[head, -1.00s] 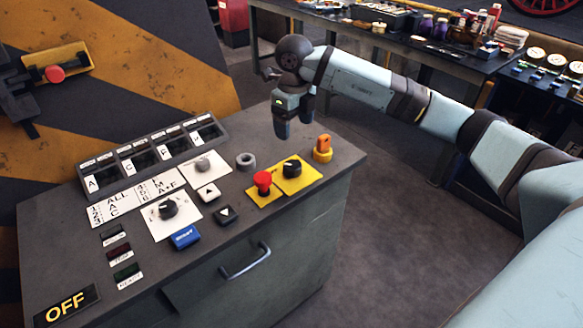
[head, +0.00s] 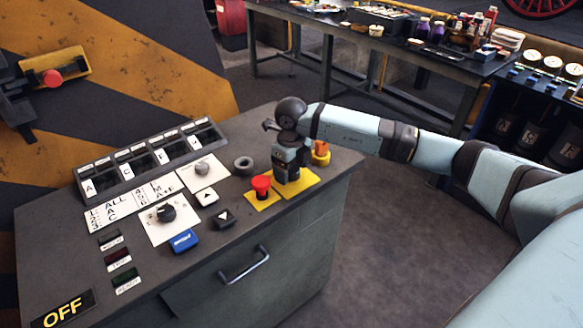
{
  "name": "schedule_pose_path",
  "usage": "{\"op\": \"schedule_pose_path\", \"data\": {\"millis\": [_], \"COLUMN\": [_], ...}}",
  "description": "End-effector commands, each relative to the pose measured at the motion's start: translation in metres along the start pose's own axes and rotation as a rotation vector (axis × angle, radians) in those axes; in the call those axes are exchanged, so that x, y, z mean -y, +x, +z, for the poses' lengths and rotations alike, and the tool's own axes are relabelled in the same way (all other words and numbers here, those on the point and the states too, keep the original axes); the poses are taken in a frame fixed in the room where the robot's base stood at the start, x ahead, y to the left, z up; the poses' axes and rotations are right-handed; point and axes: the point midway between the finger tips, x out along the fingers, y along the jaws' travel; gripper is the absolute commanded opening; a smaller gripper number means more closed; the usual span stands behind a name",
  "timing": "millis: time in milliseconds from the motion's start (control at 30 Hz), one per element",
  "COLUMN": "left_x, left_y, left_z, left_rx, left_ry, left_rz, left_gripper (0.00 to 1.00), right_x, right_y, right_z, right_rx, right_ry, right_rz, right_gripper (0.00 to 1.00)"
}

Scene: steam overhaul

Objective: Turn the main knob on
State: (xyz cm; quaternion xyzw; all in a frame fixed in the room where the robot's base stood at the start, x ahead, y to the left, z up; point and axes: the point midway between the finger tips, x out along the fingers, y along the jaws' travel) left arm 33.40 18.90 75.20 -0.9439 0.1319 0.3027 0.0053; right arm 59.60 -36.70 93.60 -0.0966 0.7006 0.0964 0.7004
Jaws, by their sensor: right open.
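The control desk (head: 110,215) has a black rotary knob on a yellow plate (head: 310,184) near its right end. My right gripper (head: 290,178) points down over this plate with open jaws, and its fingers now hide the knob. I cannot tell whether the fingers touch the knob. Another black knob (head: 164,212) sits on a white plate further left. A sign (head: 64,311) at the desk's lower left corner reads OFF. My left gripper is not in view.
A red mushroom button (head: 261,184) stands just left of my right gripper. An orange-and-yellow part (head: 321,153) stands close on its right. A grey ring (head: 244,164) and a blue button (head: 184,241) are further left. A cluttered workbench (head: 400,45) is behind.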

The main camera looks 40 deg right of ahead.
Motion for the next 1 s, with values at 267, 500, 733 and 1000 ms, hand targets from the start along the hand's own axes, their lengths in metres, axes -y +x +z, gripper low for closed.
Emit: {"op": "schedule_pose_path", "data": {"millis": [267, 500, 733, 1000], "left_x": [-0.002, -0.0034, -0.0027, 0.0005], "left_y": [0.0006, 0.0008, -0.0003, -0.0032], "left_z": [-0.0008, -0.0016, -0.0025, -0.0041], "left_rx": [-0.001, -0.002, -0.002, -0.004], "left_ry": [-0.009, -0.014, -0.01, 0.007], "left_rz": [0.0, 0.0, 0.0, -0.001], "left_gripper": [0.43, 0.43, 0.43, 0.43], "right_x": [-0.0001, -0.0001, -0.0003, -0.0009], "right_y": [-0.0004, -0.0006, -0.0011, -0.0017], "right_z": [0.0001, 0.0001, 0.0002, 0.0004], "right_rx": [0.0, 0.0, 0.0, 0.0], "right_ry": [0.0, 0.008, 0.082, 0.288], "right_rz": [0.0, 0.0, 0.0, 0.0], "right_gripper": [0.34, 0.28, 0.28, 0.28]}}
